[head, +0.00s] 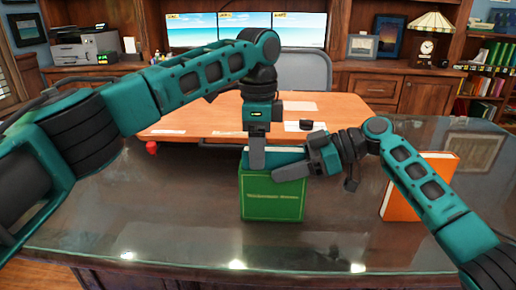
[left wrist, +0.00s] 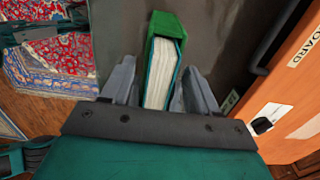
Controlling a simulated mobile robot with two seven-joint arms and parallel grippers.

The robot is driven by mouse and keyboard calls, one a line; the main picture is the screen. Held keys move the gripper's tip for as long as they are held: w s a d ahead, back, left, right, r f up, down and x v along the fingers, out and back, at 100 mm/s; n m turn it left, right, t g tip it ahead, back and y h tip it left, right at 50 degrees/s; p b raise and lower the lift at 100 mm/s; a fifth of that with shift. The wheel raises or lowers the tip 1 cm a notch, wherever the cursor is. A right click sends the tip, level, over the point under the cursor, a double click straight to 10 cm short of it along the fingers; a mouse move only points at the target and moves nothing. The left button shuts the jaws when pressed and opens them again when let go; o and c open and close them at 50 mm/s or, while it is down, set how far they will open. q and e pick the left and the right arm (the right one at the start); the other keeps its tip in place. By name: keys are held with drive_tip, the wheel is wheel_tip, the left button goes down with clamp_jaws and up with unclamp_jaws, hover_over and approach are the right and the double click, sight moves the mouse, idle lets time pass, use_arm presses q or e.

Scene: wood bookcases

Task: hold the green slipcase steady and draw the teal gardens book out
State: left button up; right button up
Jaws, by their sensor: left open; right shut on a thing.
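The green slipcase (head: 272,200) stands upright on the dark glossy desk, its front face toward me. The top of the teal gardens book (head: 276,156) shows at its open top. In the left wrist view the slipcase (left wrist: 168,24) is seen from above, with the book's white page edges (left wrist: 161,72) inside. My left gripper (head: 257,164) points down over the book. Its fingers (left wrist: 158,88) are apart, one on each side of the book; contact cannot be told. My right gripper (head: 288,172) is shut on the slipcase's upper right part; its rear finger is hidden.
An orange book (head: 418,186) stands on the desk at right, partly behind my right arm. An orange-brown wooden table (head: 200,118) with papers lies behind. A small red object (head: 151,147) is at its left edge. The desk front is clear.

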use_arm(q)
drive_tip(key=shift+f, duration=0.2)
clamp_jaws()
idle(0.6)
